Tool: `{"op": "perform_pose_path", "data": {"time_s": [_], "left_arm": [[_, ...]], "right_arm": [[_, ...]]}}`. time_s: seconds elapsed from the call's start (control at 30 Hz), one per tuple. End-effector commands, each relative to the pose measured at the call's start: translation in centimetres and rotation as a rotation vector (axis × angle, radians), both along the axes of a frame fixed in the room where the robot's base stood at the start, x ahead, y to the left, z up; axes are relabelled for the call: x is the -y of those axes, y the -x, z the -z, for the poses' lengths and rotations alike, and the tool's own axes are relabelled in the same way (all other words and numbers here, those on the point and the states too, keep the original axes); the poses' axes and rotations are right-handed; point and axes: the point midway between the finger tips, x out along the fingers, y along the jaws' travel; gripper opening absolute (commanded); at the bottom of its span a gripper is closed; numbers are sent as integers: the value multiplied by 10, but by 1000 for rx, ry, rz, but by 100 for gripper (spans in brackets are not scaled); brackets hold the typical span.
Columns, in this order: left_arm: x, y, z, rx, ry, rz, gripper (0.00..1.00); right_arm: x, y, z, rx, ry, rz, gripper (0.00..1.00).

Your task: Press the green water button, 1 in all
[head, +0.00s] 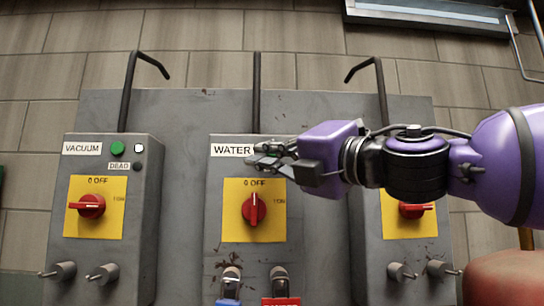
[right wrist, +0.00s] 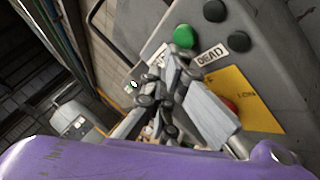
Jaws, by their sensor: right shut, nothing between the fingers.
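The water box (head: 217,200) stands in the middle of the head view, with a "WATER" label (head: 231,150) and a red rotary switch (head: 254,209) on a yellow plate. My right gripper (head: 268,160) is shut and empty in front of the box's upper part, hiding its green button in the head view. In the right wrist view a green button (right wrist: 184,36) shows just above the fingertips of my right gripper (right wrist: 170,72). I cannot tell whether the fingers touch it. My left gripper is not in view.
The vacuum box (head: 150,220) with its own green button (head: 117,148) stands at the left. A third box (head: 366,250) is at the right, partly behind my right arm. Bent black pipes (head: 257,95) rise behind. A red rounded object (head: 510,280) is at the lower right.

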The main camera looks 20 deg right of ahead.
Motion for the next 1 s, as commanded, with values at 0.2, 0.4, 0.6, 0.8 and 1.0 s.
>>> {"op": "perform_pose_path", "data": {"time_s": [0.2, 0.4, 0.6, 0.8, 1.0], "left_arm": [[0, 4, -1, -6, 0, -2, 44], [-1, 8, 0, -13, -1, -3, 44], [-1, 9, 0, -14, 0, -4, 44], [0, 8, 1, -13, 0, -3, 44], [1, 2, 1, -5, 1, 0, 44]], "right_arm": [[0, 0, -1, 0, 1, 0, 0], [0, 0, 0, 0, 0, 0, 0], [0, 0, 0, 0, 0, 0, 0], [0, 0, 0, 0, 0, 0, 0], [0, 0, 0, 0, 0, 0, 0]]}}
